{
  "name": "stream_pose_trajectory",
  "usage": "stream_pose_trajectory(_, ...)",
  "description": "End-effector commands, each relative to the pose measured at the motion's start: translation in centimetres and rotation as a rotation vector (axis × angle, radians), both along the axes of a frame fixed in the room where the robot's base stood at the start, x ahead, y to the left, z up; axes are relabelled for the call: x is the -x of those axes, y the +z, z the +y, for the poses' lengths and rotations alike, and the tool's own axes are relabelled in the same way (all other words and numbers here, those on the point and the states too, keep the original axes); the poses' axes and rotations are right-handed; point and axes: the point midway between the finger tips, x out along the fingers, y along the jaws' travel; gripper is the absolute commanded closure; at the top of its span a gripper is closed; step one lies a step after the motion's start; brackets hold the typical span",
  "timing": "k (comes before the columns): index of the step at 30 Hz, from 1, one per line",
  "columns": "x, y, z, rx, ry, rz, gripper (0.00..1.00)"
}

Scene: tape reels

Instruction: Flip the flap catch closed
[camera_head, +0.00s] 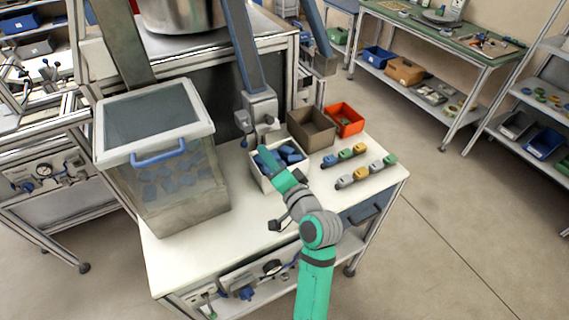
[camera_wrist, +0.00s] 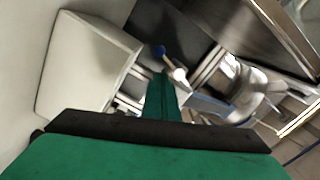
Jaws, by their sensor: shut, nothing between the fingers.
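A grey chute (camera_head: 243,50) comes down at the back of the white table and ends in a grey block (camera_head: 262,108) with small dark knobs. The flap catch is probably on this block, but it is too small to tell its position. My green gripper (camera_head: 264,151) is shut and empty, over the left edge of the white bin and just below and in front of the block. In the wrist view my gripper (camera_wrist: 162,78) points toward a thin lever (camera_wrist: 168,61) with a blue end and a pale knob. I cannot tell whether they touch.
The white bin (camera_head: 264,181) holds blue pieces. A large lidded clear container (camera_head: 185,190) stands left. A brown bin (camera_head: 311,129) and an orange bin (camera_head: 345,119) stand right of the chute.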

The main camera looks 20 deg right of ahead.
Motion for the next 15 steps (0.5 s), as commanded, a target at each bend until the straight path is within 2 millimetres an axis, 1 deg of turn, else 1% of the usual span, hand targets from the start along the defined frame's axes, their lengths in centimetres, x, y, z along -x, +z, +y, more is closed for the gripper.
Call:
stream_pose_trajectory(1, -0.9, 0.0, -0.3, 0.001, -0.005, 0.001, 1.00)
stream_pose_trajectory(3, -1.8, -0.1, -0.6, -0.001, -0.014, 0.001, 1.00)
stream_pose_trajectory(9, -3.0, -1.0, 0.2, 0.000, -0.029, 0.002, 1.00)
stream_pose_trajectory(15, -3.7, -1.3, 0.9, -0.001, -0.029, 0.001, 1.00)
